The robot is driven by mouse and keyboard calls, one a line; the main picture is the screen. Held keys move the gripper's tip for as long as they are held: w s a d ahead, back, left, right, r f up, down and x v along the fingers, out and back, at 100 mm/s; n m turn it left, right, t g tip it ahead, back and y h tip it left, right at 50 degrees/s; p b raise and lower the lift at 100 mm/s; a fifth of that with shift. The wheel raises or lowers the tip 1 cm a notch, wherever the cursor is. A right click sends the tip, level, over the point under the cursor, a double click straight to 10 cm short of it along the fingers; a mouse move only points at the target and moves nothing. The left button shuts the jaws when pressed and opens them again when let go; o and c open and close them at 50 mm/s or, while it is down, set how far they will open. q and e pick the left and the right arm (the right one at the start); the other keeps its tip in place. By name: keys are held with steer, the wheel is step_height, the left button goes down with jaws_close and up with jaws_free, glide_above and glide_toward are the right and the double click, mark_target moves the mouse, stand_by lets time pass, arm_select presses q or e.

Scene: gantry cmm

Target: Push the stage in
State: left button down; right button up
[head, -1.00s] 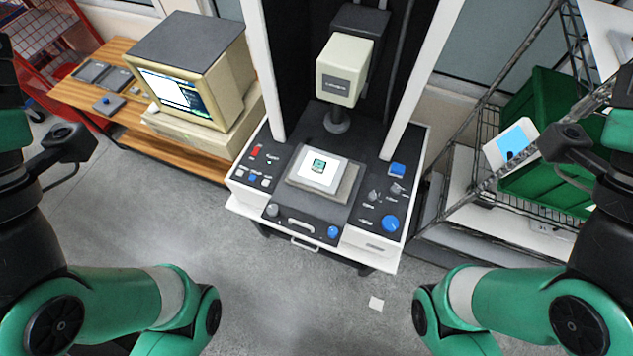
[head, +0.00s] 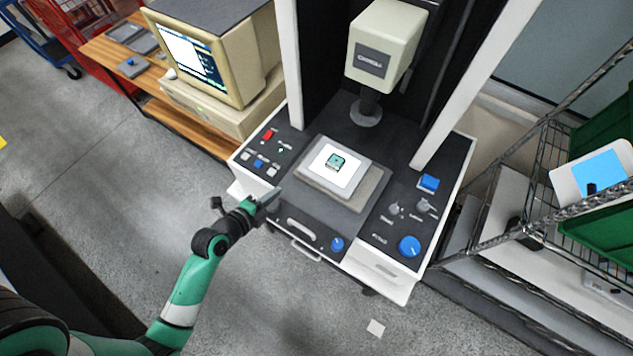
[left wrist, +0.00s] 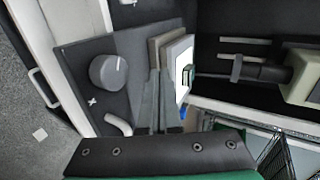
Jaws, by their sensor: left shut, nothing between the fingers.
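The stage (head: 350,192) is a grey plate stack on the black machine top, with a white plate (head: 323,176) and a small green chip (head: 335,161) on it. In the left wrist view the stage (left wrist: 158,40) appears edge-on beyond my fingers. My left gripper (head: 270,200) is shut and empty at the front-left of the stage panel. In the left wrist view its fingers (left wrist: 161,100) lie between the grey knob (left wrist: 108,72) and the stage; I cannot tell whether they touch anything. A light handle (head: 305,229) is on the panel's front. My right gripper is out of view.
A measuring head (head: 385,45) with a dark probe hangs behind the stage. Blue knobs (head: 409,246) and buttons flank it. A computer (head: 205,65) stands on a wooden table at left. A wire rack (head: 560,215) is at right. The floor in front is open.

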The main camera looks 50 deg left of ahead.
mark_target(299, 177)
arm_select(q)
steer(key=shift+s+d+f, duration=0.1)
steer(key=shift+s+f, duration=0.1)
steer(key=shift+f, duration=0.15)
steer(key=b+x, duration=0.1)
steer(key=x, duration=0.9)
steer(key=shift+d+f, duration=0.1)
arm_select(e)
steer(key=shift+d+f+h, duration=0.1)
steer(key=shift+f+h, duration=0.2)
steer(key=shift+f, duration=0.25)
